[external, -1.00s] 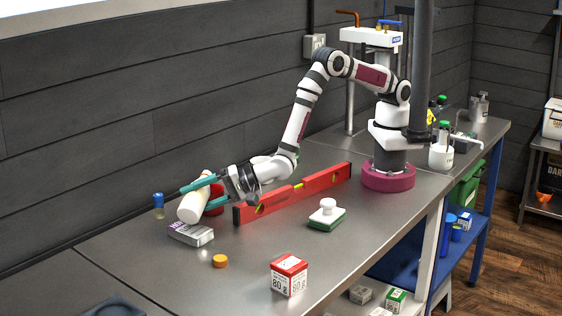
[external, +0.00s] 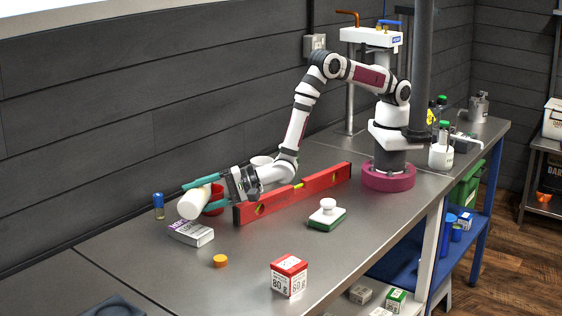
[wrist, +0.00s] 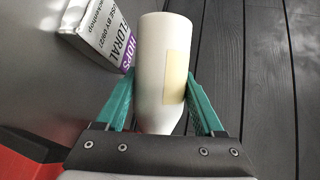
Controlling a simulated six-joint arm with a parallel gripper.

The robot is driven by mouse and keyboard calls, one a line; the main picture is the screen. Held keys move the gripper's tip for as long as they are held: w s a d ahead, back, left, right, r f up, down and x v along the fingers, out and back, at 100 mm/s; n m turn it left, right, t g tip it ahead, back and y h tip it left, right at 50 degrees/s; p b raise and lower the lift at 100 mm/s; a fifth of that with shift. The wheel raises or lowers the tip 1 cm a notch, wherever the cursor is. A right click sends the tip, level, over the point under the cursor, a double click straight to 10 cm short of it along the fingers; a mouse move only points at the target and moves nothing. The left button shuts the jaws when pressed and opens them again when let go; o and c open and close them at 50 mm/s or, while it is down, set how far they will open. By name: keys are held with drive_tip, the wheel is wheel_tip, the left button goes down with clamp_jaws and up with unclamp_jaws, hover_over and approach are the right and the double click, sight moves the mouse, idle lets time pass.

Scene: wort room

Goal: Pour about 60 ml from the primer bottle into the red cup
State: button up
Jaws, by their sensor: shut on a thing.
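The primer bottle (external: 190,206), white and with a plain pale-yellow label patch, is held between the teal fingers of my gripper (external: 203,193). It lies strongly tilted, its broad base toward the lower left. In the wrist view the bottle (wrist: 160,65) narrows toward my gripper (wrist: 160,100), and its mouth is hidden. The red cup (external: 216,197) stands on the bench just behind and right of the bottle, partly covered by bottle and fingers. I cannot see inside the cup, nor any liquid stream.
A hops box (external: 191,232) lies just below the bottle. A red spirit level (external: 300,191) stands right of my gripper. A blue-topped vial (external: 158,206), an orange cap (external: 220,260), a white-and-green scrubber (external: 327,215) and a red-and-white box (external: 289,275) stand around. The front bench is mostly clear.

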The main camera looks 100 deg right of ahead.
drive_tip(key=shift+r+m+t+y+p, duration=0.35)
drive_tip(key=shift+r+m+p, duration=0.35)
drive_tip(key=shift+p, duration=0.35)
idle(2.1)
drive_tip(key=shift+a+f+n, duration=0.2)
drive_tip(key=shift+f+n, duration=0.4)
drive_tip(key=shift+f, duration=0.1)
drive_tip(key=shift+r+n+g+h, duration=0.1)
drive_tip(key=shift+n+g+h, duration=0.45)
drive_tip(key=shift+n+g, duration=0.15)
drive_tip(key=shift+w+a+n+h, duration=0.1)
drive_tip(key=shift+a+n+h, duration=0.1)
drive_tip(key=shift+n+h, duration=0.15)
idle(0.5)
